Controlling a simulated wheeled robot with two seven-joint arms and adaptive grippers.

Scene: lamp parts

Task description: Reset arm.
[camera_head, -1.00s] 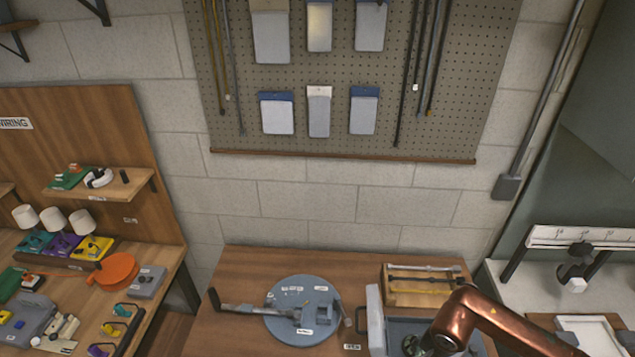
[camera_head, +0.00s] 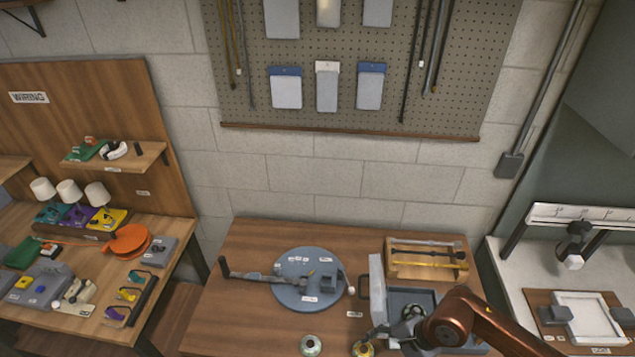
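My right arm comes in from the lower right with a copper-coloured link. Its gripper (camera_head: 404,330) is low over the grey tray (camera_head: 432,297) on the middle table. The fingers are small and partly hidden by the arm, so I cannot tell whether they are open or shut. My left gripper is not in view. A round blue-grey fixture (camera_head: 300,292) with a dark lever arm lies left of the tray, apart from my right arm.
A wooden rack (camera_head: 428,259) with rods stands behind the tray. Two small round parts (camera_head: 311,345) (camera_head: 362,349) sit at the table's front. The wiring bench (camera_head: 70,315) is left, a white fixture bench (camera_head: 510,275) right. Bare wood (camera_head: 235,325) shows at the table's left front.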

